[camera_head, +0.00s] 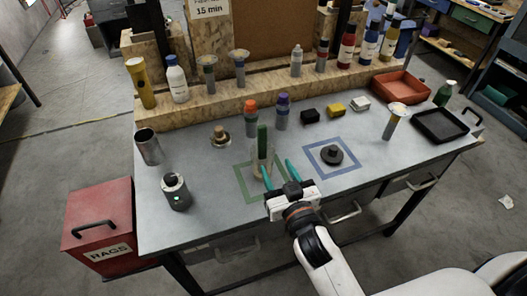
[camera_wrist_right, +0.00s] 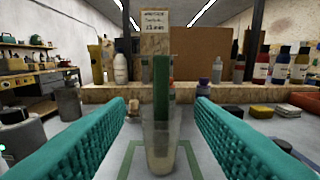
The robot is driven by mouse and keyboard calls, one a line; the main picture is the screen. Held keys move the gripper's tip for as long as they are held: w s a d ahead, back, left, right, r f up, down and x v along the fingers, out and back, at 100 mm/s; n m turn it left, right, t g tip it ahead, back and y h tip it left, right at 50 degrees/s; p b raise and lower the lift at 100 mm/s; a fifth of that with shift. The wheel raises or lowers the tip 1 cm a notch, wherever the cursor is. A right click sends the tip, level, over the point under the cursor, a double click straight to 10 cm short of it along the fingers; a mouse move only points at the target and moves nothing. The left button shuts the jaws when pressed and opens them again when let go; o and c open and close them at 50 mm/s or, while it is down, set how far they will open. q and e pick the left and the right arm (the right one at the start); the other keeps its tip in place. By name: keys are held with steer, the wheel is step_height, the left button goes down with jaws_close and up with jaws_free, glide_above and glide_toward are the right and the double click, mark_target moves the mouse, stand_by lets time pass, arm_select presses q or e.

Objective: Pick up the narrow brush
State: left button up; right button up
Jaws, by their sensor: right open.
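A tall, narrow green upright piece (camera_head: 262,138) stands in a clear glass (camera_head: 258,166) over the green square outline on the bench. I cannot tell for sure that it is the narrow brush. In the wrist view the green piece (camera_wrist_right: 161,92) rises from the clear glass (camera_wrist_right: 159,150), straight ahead and between the fingers as seen. My right gripper (camera_head: 276,171) is open and empty, its teal fingers spread at the near side of the glass. The fingers (camera_wrist_right: 160,118) also show apart in the wrist view. My left gripper is out of view.
A dark round piece (camera_head: 331,155) sits in the blue square to the right. Orange-topped (camera_head: 250,120) and purple-topped (camera_head: 281,112) containers stand behind the glass. A grey canister (camera_head: 176,192) and metal cup (camera_head: 149,148) stand left. A red tray (camera_head: 401,87) is at right.

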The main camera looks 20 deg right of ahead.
mark_target(263, 138)
steer(key=w, duration=0.2)
steer(key=w+p, duration=0.1)
steer(key=w, duration=0.1)
steer(key=w+p, duration=0.1)
steer(key=w, duration=0.1)
steer(key=shift+w+a+r, duration=0.1)
steer(key=shift+a+r, duration=0.2)
steer(key=shift+r, duration=0.05)
steer(key=shift+w+f, duration=0.1)
steer(key=shift+w, duration=0.25)
steer(key=w, duration=0.1)
steer(key=w+p, duration=0.1)
steer(key=w, duration=0.1)
steer(key=w+p, duration=0.1)
steer(key=shift+w+d+r, duration=0.25)
steer(key=shift+w+d, duration=0.05)
steer(key=shift+w, duration=0.05)
steer(key=shift+w+f, duration=0.1)
steer(key=shift+w, duration=0.25)
steer(key=shift+s, duration=0.15)
steer(key=shift+c, duration=0.6)
jaws_close()
